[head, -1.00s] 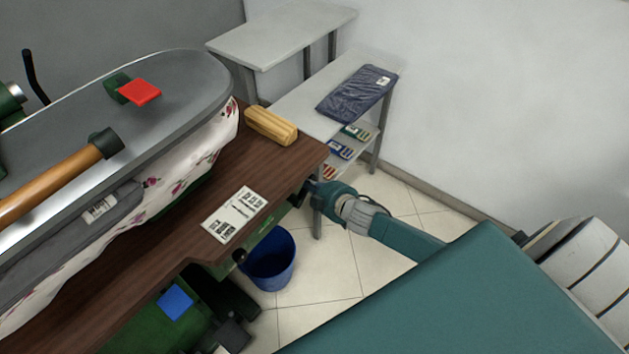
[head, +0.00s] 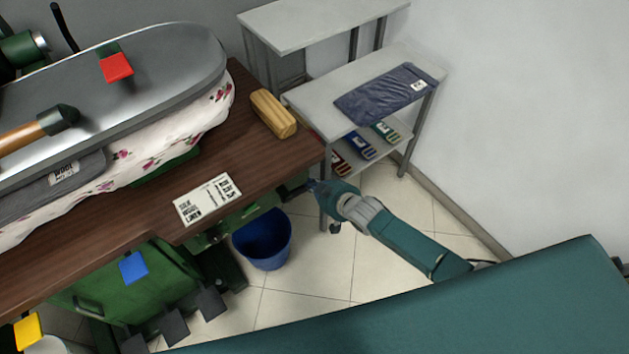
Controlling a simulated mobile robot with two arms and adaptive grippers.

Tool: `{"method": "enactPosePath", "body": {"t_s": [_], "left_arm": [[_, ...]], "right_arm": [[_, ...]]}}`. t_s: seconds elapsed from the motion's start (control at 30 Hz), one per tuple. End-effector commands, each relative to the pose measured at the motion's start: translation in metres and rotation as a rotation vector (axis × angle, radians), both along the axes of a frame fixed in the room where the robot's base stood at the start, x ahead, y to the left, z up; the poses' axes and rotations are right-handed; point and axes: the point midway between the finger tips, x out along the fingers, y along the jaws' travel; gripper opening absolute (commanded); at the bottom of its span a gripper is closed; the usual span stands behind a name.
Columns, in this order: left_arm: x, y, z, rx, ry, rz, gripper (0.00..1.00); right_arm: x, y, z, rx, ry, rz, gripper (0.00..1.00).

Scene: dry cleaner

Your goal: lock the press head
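The press head (head: 165,75), a grey metal plate with a rounded end, lies low over a flowered padded bed (head: 165,140) and a dark grey cloth (head: 82,170). A wooden handle with a black end (head: 25,136) and a red tab (head: 116,67) are on its top. Below the table are a blue tab (head: 132,267), a yellow tab (head: 28,331) and several dark pedals (head: 172,327). My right gripper (head: 314,186) is low beside the table's right end, away from the press head. Its fingers are small and partly unclear. My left gripper is out of view.
The wooden table (head: 150,205) holds a printed card (head: 207,199) and a wooden block (head: 273,114). A blue bin (head: 263,242) stands below. A grey shelf unit (head: 320,95) with a folded dark garment (head: 385,93) is behind. Tiled floor (head: 310,275) is open between.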

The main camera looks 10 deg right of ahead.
Motion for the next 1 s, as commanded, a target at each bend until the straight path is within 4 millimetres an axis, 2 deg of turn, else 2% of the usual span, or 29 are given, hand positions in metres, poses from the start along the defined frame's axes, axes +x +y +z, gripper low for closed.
{"method": "enactPosePath", "body": {"t_s": [0.4,1.0], "left_arm": [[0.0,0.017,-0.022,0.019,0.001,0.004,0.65],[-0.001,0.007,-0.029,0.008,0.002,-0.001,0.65]], "right_arm": [[0.002,0.0,-0.029,-0.003,0.0,-0.001,0.0],[0.001,0.001,-0.039,-0.003,-0.001,0.0,0.0]]}}
